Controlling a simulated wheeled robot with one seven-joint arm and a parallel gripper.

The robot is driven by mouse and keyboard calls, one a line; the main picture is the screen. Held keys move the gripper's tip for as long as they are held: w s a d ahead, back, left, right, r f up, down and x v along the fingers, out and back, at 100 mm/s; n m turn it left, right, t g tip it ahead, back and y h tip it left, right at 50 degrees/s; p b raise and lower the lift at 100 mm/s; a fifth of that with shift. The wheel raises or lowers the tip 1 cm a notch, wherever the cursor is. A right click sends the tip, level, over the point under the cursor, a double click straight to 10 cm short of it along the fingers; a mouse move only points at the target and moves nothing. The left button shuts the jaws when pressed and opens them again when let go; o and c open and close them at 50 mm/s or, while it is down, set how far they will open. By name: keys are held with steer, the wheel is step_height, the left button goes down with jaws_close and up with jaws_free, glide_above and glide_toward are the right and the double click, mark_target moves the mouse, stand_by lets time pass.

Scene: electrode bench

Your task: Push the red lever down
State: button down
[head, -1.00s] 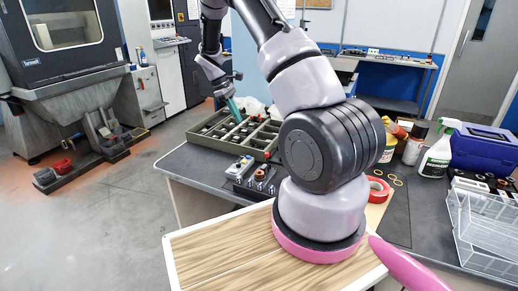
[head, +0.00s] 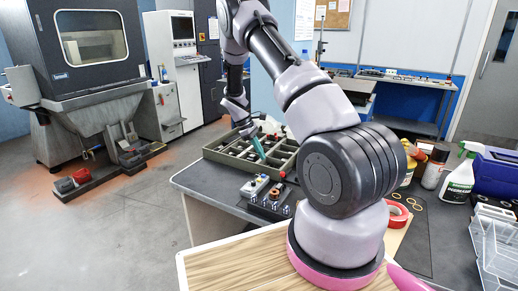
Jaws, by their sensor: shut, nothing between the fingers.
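A small red knob (head: 282,175), which looks like the end of the red lever, stands by the control boxes at the front edge of the dark bench. Its shaft is too small to make out. My gripper (head: 262,156), with teal fingers, is shut and empty. It points down over the compartmented tray, up and left of the red knob in the picture. I see a gap between the fingertips and the knob, but cannot tell their depth apart.
The grey-green compartmented tray (head: 222,158) lies behind the control boxes (head: 254,188). A red tape roll (head: 398,214), a spray bottle (head: 459,178) and clear bins (head: 500,245) are on the right. The wooden top (head: 235,262) in front is clear.

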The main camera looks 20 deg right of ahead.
steer(key=s+d+f, duration=0.4)
steer(key=f, duration=0.1)
steer(key=shift+d+f, duration=0.2)
steer(key=shift+d, duration=0.05)
stand_by(0.3)
